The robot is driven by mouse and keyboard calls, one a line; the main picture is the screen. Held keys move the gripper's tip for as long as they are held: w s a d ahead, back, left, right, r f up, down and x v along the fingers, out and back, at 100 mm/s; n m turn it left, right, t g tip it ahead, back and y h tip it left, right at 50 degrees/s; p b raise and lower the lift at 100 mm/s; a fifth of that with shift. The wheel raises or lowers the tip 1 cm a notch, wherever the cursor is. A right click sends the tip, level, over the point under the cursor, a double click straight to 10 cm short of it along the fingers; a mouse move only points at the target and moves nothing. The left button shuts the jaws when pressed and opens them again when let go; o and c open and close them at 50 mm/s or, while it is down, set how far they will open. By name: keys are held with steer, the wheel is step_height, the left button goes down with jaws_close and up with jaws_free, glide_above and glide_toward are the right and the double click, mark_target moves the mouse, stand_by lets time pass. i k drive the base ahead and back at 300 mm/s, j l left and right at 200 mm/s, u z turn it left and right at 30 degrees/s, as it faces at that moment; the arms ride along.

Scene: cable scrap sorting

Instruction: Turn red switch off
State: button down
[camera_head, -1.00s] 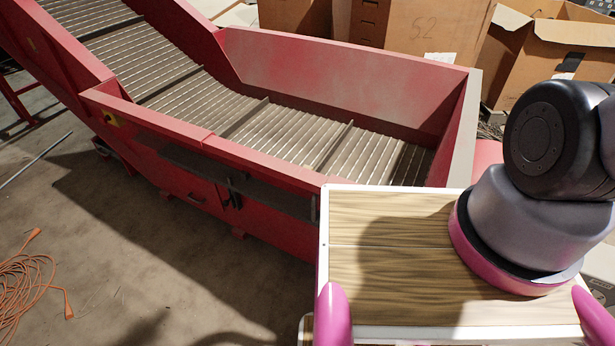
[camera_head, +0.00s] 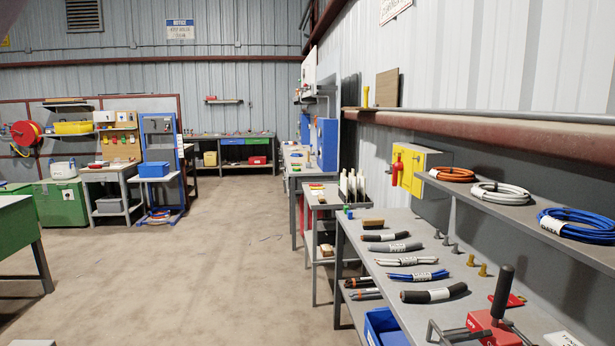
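A yellow switch box (camera_head: 424,168) is fixed to the wall on the right, above the back of a grey workbench. A red switch handle (camera_head: 397,171) sticks out from its left-facing side and appears to point upward. The exact position of the handle is too small to tell. My gripper is not in view, and no part of my arm shows.
The grey workbench (camera_head: 410,250) carries cable pieces and a red tool with a black handle (camera_head: 502,290). A shelf (camera_head: 500,205) with cable coils juts out above it. A small cart (camera_head: 335,197) stands beyond. The concrete floor (camera_head: 190,270) on the left is clear.

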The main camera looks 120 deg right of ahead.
mark_target(398, 165)
steer(key=z, duration=0.55)
steer(key=k+l+z, duration=0.1)
steer(key=z, duration=0.4)
steer(key=l+z, duration=0.2)
steer(key=z, duration=0.35)
steer(key=l+z, duration=0.1)
steer(key=z, duration=0.45)
steer(key=l+z, duration=0.1)
steer(key=z, duration=0.45)
steer(key=l+z, duration=0.1)
steer(key=z, duration=0.4)
steer(key=i+l+z, duration=0.1)
steer(key=z, duration=1)
steer(key=i+z, duration=0.2)
steer(key=z, duration=0.15)
steer(key=i+j+z, duration=0.1)
steer(key=i+j, duration=0.15)
steer(key=i+j+z, duration=0.15)
steer(key=j, duration=0.25)
steer(key=i+j+z, duration=0.1)
steer(key=i+j, duration=0.2)
steer(key=i+j+z, duration=0.15)
steer(key=j, duration=0.3)
steer(key=i+j+z, duration=0.1)
steer(key=i+j, duration=0.15)
steer(key=j, duration=0.15)
steer(key=i+j+z, duration=0.15)
steer(key=j, duration=0.25)
